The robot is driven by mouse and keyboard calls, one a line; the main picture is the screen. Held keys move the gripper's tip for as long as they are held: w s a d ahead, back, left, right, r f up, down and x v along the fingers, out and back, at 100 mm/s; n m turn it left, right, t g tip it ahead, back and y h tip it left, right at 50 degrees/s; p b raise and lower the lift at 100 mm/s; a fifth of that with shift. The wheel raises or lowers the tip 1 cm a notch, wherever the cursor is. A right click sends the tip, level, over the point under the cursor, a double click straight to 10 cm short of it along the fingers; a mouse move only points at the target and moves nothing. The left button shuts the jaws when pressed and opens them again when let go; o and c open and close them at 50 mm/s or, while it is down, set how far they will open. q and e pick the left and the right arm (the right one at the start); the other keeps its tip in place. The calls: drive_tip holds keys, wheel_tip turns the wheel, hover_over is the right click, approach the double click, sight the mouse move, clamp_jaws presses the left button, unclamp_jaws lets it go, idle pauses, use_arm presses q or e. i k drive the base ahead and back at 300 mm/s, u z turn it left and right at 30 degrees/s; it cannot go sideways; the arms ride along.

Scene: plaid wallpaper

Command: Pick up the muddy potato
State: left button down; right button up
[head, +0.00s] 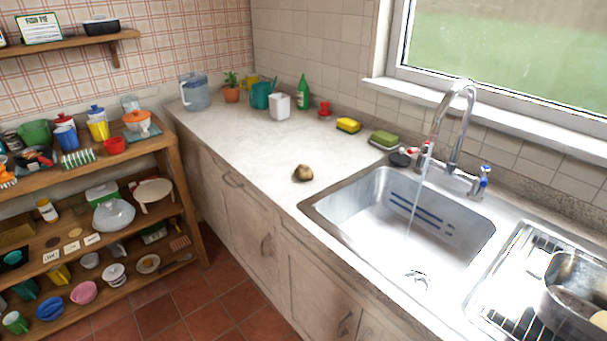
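The muddy potato (303,173) is a small brown lump. Neither of my grippers shows in the head view.
The metal sink (340,200) has water running from the tap (457,110). A pot (575,300) stands on the drainer at right. A yellow sponge (348,125), a green bottle (303,92) and a jug (194,92) line the back. Crowded shelves (165,140) stand at left.

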sight(302, 172)
drive_tip(key=u, duration=1.55)
drive_tip(key=i, duration=1.1)
drive_tip(key=z, duration=1.85)
